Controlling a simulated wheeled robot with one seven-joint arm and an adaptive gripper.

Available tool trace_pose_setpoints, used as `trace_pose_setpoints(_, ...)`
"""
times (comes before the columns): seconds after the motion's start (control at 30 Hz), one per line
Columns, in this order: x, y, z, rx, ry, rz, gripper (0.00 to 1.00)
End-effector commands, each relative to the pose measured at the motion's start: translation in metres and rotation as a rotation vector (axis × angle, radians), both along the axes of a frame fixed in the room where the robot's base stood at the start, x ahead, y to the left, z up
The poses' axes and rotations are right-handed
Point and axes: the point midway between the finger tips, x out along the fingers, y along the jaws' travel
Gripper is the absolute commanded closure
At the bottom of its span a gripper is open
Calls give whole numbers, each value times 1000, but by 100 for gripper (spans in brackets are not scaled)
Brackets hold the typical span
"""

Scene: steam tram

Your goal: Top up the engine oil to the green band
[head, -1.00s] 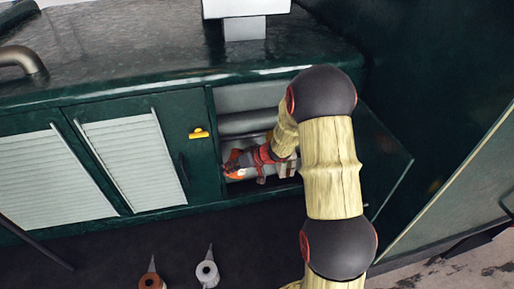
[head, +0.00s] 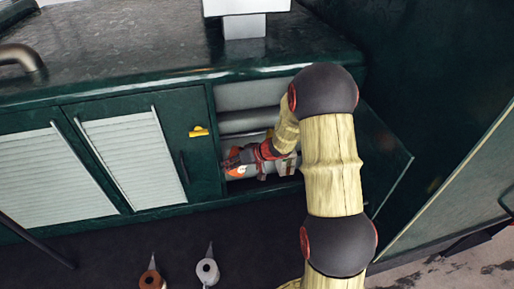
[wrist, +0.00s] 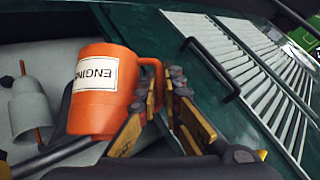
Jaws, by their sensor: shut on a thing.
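An orange jug (wrist: 100,92) with a white label reading "ENGIN…" fills the left half of the wrist view. It looks upright, with its handle toward my fingers. My gripper (wrist: 165,98) is shut on the jug's handle. In the head view the jug (head: 236,170) shows as a small orange patch, mostly hidden by my gripper (head: 243,157), inside the open cupboard (head: 250,97). The oil filler and the green band are not identifiable in these views.
A grey cup-like vessel (wrist: 34,110) stands left of the jug. A louvred cupboard door (head: 131,152) with a dark handle is close by on the left. An open door (head: 385,155) stands at the right.

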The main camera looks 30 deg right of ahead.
Motion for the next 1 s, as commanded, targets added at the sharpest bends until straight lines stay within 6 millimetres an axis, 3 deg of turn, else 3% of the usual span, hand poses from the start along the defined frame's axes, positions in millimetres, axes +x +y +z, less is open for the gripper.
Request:
trace_pose_setpoints(0.3, 1, -3, 11, 48, 21, -1, 100)
trace_pose_setpoints(1.0, 1, -2, 11, 48, 20, 0, 100)
